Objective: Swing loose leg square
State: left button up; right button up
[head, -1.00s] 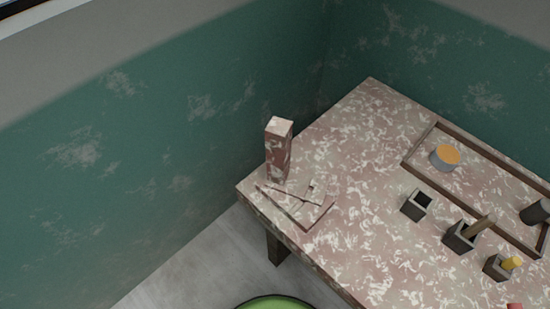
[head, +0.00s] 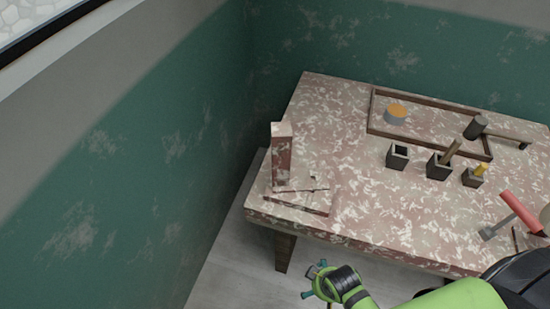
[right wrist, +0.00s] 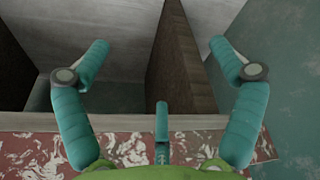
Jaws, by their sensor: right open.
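The table (head: 340,215), with a worn pink and white top, has a dark wooden leg (head: 285,252) showing under its near left corner. I cannot tell from here whether this leg is skewed. My right gripper (head: 317,281) is in front of the table's near edge, low and to the right of that leg, its teal fingers spread. In the right wrist view a brown wooden leg (right wrist: 185,65) stands between the open fingers' directions, right of centre, with no contact visible. My left gripper is not in view.
On the table are an upright block (head: 281,160), flat pieces (head: 300,200), a framed tray (head: 372,112) with an orange-topped pot (head: 396,112), small dark holders (head: 398,156) and a red-handled tool (head: 520,210). A green wall (head: 130,170) stands left. Floor (head: 235,265) is clear beside the leg.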

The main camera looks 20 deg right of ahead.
aim_at(277, 153)
jog(key=w+d+r+n+t+h, duration=0.3)
jog(key=w+r+n, duration=0.25)
jog(key=r, duration=0.45)
jog(key=w+d+r+n+t+h, duration=0.3)
jog(key=w+r+n, duration=0.3)
jog(key=r, duration=0.4)
jog(key=w+a+r+n+t, duration=0.2)
jog(key=w+a+n+t, duration=0.1)
jog(key=n, duration=0.3)
jog(key=w+a+r+n+t+y, duration=0.1)
jog(key=w+a+r+n+t, duration=0.2)
jog(key=n, duration=0.4)
jog(key=w+a+r+n+t+y, duration=0.1)
jog(key=w+a+r+n+t, duration=0.2)
jog(key=w+a+n, duration=0.2)
jog(key=shift+w+a+r+n, duration=0.15)
jog(key=shift+w+a+n, duration=0.25)
jog(key=shift+n, duration=0.35)
jog(key=shift+w, duration=0.4)
jog(key=p+x, duration=0.1)
jog(key=x, duration=0.5)
jog(key=shift+d, duration=0.15)
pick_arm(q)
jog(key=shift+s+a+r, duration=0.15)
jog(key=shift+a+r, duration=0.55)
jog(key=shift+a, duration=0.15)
